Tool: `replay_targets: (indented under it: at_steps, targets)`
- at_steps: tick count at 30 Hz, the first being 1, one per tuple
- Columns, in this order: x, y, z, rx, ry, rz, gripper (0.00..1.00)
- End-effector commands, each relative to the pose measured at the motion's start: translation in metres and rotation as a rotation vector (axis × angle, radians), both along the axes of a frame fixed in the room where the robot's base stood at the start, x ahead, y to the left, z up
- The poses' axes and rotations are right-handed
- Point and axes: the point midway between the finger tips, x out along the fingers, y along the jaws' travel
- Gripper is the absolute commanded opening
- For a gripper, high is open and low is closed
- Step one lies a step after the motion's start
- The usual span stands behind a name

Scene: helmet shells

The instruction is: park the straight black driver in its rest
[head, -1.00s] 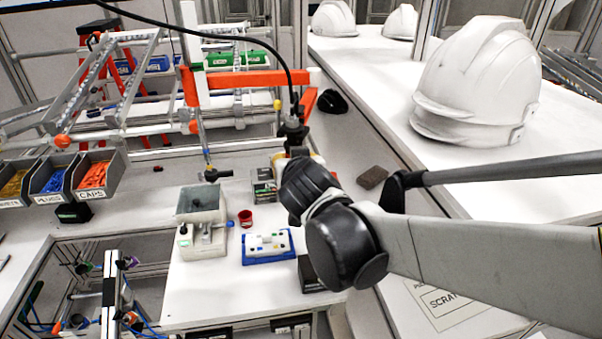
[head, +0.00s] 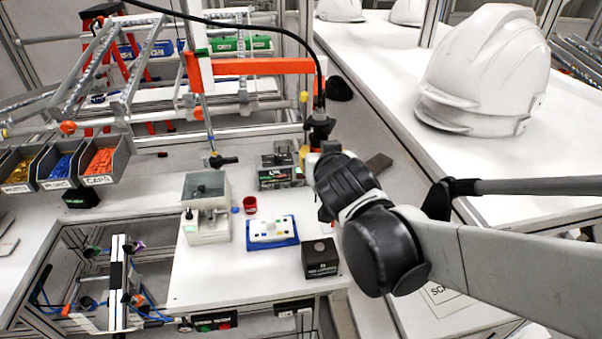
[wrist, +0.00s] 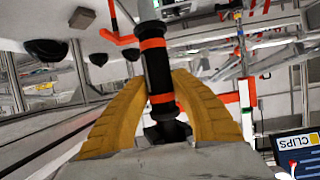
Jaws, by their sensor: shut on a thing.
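The straight black driver (head: 319,130) hangs upright from a black cable in the head view. In the wrist view the driver (wrist: 156,68) is a black cylinder with orange bands, between two yellow fingers. My gripper (wrist: 160,100) is shut on it. In the head view my gripper (head: 306,155) is mostly hidden behind my black wrist, with a bit of yellow finger showing. A black box (head: 320,262) with a round feature on top stands at the bench's front right. A dark labelled unit (head: 280,174) stands behind it. I cannot tell which is the rest.
A grey press-like fixture (head: 206,208), a red cup (head: 250,205) and a blue tray (head: 272,243) stand on the bench. Another black tool (head: 218,160) hangs at left of the dark unit. A white helmet (head: 485,75) sits on the right-hand table.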

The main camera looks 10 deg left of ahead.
Motion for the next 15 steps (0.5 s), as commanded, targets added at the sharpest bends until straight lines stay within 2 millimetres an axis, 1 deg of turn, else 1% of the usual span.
replay_targets:
  at_steps: [12,15]
  targets:
    - [0.041,-0.029,-0.001,0.000,0.000,-0.003,0.00]
    - [0.048,-0.034,0.000,0.001,-0.001,-0.003,0.00]
